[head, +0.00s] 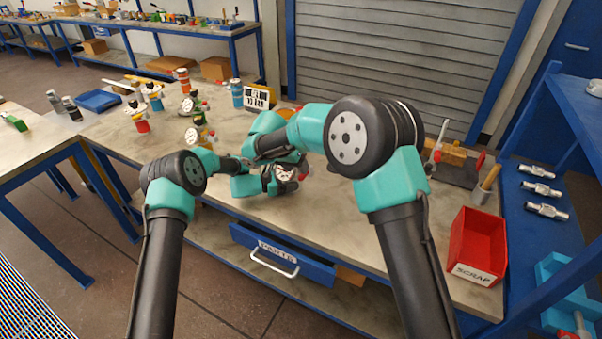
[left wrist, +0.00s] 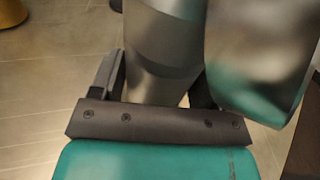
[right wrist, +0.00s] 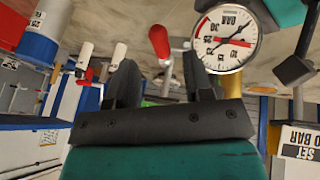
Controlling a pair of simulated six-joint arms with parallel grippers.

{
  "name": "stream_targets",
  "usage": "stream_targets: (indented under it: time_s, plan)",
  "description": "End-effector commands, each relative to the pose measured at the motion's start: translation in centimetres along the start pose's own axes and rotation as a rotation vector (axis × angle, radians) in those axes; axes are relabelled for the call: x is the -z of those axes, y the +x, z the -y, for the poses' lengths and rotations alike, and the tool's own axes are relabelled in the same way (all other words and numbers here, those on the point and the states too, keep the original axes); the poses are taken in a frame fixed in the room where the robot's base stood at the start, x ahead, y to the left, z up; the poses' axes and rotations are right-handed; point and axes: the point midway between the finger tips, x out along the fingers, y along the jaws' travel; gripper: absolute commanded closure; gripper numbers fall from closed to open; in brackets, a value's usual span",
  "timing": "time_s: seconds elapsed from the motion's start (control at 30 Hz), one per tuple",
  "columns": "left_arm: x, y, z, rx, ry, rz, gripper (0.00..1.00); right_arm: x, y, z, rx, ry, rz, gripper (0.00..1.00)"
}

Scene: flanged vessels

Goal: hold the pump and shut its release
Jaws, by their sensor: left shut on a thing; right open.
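The pump shows in the head view by its gauge (head: 284,173), partly hidden by my arms. My left gripper (head: 240,163) is shut on it; in the left wrist view the jaws sit around a grey metal cylinder (left wrist: 156,45). My right gripper (right wrist: 158,78) is open and empty. In the right wrist view, a red-tipped lever (right wrist: 158,42) stands beyond and between its fingers, apart from them as far as I can see. The gauge (right wrist: 224,37), with a white face and red marks, is right of the fingers. Whether the release is shut cannot be told.
A "SET 30 BAR" sign (head: 258,97) stands behind on the bench. Several gauged vessels (head: 197,128) stand at the left. A red scrap bin (head: 474,249) and a dark fixture (head: 459,170) are at the right. The bench front (head: 340,222) between the arms is clear.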

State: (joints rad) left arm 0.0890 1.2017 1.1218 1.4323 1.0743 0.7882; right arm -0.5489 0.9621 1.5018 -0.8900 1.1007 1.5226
Motion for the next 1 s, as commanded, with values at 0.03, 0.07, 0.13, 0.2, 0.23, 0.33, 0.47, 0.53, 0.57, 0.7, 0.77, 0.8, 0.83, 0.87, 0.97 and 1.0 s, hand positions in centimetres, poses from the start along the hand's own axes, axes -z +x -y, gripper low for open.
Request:
stream_targets:
  time_s: [0.03,0.07,0.13,0.2,0.23,0.33,0.47,0.53,0.57,0.7,0.77,0.8,0.83,0.87,0.97,1.0]
  plan:
    - [0.0,0.0,0.0,0.000,0.000,0.000,0.50,-0.1,0.9,0.0,-0.001,-0.001,0.002,0.53]
    - [0.0,0.0,0.0,0.000,0.000,0.000,0.50,-0.1,1.4,0.0,-0.002,-0.001,0.002,0.53]
    - [0.0,0.0,0.0,0.000,0.000,0.000,0.50,0.0,2.4,0.0,-0.002,0.000,0.001,0.53]
    - [0.0,0.0,0.0,0.000,0.000,0.000,0.50,0.0,3.0,0.0,0.000,0.000,0.001,0.53]
    - [0.0,0.0,0.0,0.000,0.000,0.000,0.50,0.0,3.3,0.0,0.000,0.000,0.001,0.53]
    - [0.0,0.0,0.0,0.000,0.000,0.000,0.50,0.0,3.8,0.0,0.000,-0.001,0.000,0.53]
    - [0.0,0.0,0.0,0.000,0.000,0.000,0.50,0.0,4.0,0.0,0.000,-0.001,0.000,0.53]
    - [0.0,0.0,0.0,0.000,0.000,0.000,0.50,0.0,4.0,0.0,0.000,-0.001,0.000,0.53]
    - [0.0,0.0,0.0,0.000,0.000,0.000,0.50,0.0,4.0,0.0,0.000,-0.001,0.000,0.53]
    - [0.0,0.0,0.0,0.000,0.000,0.000,0.50,0.0,4.0,0.0,0.001,-0.001,0.000,0.60]
    - [0.0,0.0,0.0,0.000,0.000,0.000,0.50,0.0,4.0,0.0,0.001,-0.001,0.000,0.65]
    - [0.0,0.0,0.0,0.000,0.000,0.000,0.50,0.0,4.0,0.0,0.001,-0.001,0.000,0.69]
    - [0.0,0.0,0.0,0.000,0.000,0.000,0.50,0.0,4.0,0.0,0.001,-0.001,0.000,0.72]
    - [0.0,0.0,0.0,0.000,0.000,0.000,0.50,0.0,4.0,0.0,0.001,-0.001,0.000,0.75]
    - [0.0,0.0,0.0,0.000,0.000,0.000,0.50,0.0,4.0,0.0,0.001,-0.001,0.000,0.84]
    - [0.0,0.0,0.0,0.000,0.000,0.000,0.50,0.0,4.0,0.0,0.001,0.000,0.000,0.88]
